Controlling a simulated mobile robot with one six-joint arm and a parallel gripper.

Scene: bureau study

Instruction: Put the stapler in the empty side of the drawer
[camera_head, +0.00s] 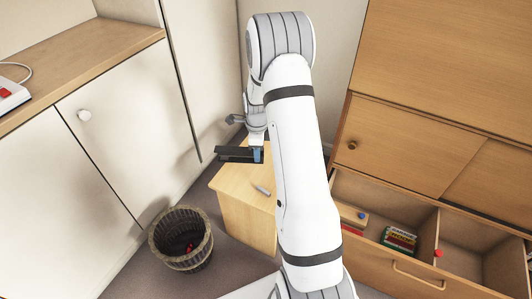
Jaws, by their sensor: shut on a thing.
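A black stapler (231,154) is held at about the height of a small wooden table's top, near its back edge in the picture. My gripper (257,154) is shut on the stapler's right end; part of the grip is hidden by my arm. The open drawer (392,270) is at the lower right, apart from the gripper, and a divider (436,233) splits it. Its left side holds a stack of colourful items (399,238) and a small box with a blue spot. Its right side (468,245) shows a bare floor where visible.
The small wooden table (228,185) carries a small grey object (262,190). A dark wastebasket (181,239) with something red inside stands on the floor. My arm hides part of the table. A wooden cabinet (440,140) rises above the drawer. A small red thing (438,253) is at the drawer front.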

